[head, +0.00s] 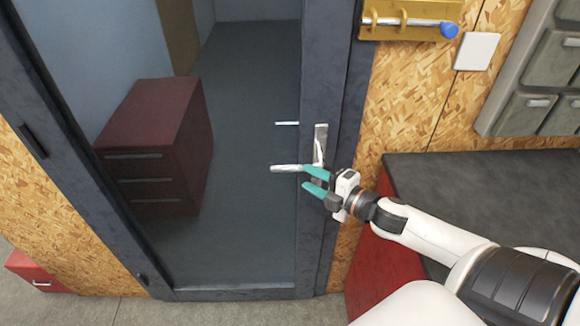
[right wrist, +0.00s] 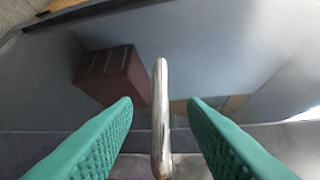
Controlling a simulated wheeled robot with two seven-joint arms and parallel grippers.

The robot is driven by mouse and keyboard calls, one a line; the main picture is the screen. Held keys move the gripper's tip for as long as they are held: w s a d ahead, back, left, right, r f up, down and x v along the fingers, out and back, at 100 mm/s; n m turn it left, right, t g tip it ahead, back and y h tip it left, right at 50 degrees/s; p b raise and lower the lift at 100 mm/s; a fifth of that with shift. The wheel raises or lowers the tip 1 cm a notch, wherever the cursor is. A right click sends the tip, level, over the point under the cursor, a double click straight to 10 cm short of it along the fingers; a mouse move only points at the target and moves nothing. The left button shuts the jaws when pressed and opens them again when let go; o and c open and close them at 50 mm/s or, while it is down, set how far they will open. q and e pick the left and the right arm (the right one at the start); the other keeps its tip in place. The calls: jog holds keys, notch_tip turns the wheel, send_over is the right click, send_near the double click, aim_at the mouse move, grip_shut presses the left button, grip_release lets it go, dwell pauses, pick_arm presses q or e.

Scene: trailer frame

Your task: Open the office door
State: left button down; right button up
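The office door (head: 328,100) is a dark grey frame with a large glass pane, and it looks closed. Its silver lever handle (head: 287,168) sticks out to the left from a metal plate on the door's right side. My right gripper (head: 310,179) is open at the handle, with its teal fingers pointing left. In the right wrist view the handle (right wrist: 160,115) lies between the two spread fingers (right wrist: 161,120), with a gap on each side. I cannot tell how deep it sits between them. My left gripper is not in view.
Behind the glass stands a dark red drawer cabinet (head: 165,140). A dark countertop (head: 490,200) is right of the door, under grey wall bins (head: 540,85). A yellow bracket (head: 405,18) and a white switch plate (head: 477,51) are on the chipboard wall. A red drawer unit (head: 38,273) stands lower left.

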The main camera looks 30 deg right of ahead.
aim_at(294, 171)
jog(key=shift+p+x, duration=0.55)
jog(key=shift+x, duration=3.15)
jog(key=shift+c, duration=0.3)
grip_shut()
